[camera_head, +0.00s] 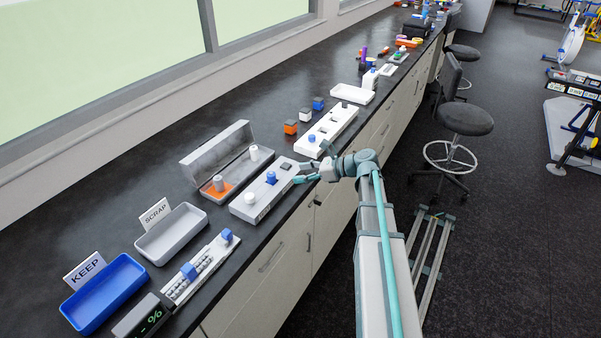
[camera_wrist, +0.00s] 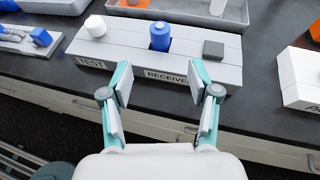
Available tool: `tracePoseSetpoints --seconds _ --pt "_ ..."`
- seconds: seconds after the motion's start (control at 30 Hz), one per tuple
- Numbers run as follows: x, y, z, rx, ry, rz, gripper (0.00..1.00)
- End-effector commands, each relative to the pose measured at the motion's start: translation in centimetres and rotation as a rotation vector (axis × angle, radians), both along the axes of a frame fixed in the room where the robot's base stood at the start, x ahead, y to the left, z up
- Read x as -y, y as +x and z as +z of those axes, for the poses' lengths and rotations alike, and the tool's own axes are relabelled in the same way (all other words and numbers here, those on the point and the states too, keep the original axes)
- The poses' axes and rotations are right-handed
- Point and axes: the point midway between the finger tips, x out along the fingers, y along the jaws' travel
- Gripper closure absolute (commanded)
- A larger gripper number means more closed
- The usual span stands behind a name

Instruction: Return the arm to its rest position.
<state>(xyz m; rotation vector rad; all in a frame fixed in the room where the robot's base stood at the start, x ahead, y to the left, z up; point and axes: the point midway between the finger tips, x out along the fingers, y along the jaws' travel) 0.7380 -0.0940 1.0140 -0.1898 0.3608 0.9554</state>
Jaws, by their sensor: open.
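My gripper (camera_head: 308,173) reaches from the right over the front edge of the counter, close to a white block labelled TEST and RECEIVER. In the wrist view my gripper (camera_wrist: 160,92) is open, with nothing between its teal-edged fingers. The white labelled block (camera_wrist: 120,52) lies just beyond the fingertips. On it stand a white capped piece (camera_wrist: 96,26), a blue cylinder (camera_wrist: 160,36) in a dark recess, and a grey square (camera_wrist: 213,49). My arm (camera_head: 380,235) extends from the lower right.
A grey open-lidded case (camera_head: 222,160) stands behind the block. A SCRAP tray (camera_head: 170,234), a blue KEEP tray (camera_head: 103,294) and another white block (camera_head: 329,129) share the counter. Black stools (camera_head: 466,119) stand on the floor at right.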

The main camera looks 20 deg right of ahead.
Motion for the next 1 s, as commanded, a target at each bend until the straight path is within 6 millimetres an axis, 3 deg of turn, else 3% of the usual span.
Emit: tracePoseSetpoints --seconds 0.17,0.27,0.37,0.57,0.63,0.7,0.87,1.0 --pt "0.0 0.0 0.0 0.0 0.0 0.0 0.39" --pt "0.4 -0.1 -1.2 0.006 -0.045 0.001 0.39" --pt "1.3 -0.4 -4.1 0.023 -0.159 0.009 0.39" --pt "4.6 -2.6 -13.7 0.075 -0.55 0.12 0.39" --pt "4.3 -4.6 -17.8 0.086 -0.674 0.219 0.39" --pt "2.6 -7.2 -21.8 0.092 -0.749 0.34 0.39" --pt "-2.0 -13.9 -29.4 0.104 -0.833 0.624 0.39" --pt "-5.5 -20.9 -35.1 0.125 -0.87 0.895 0.39"
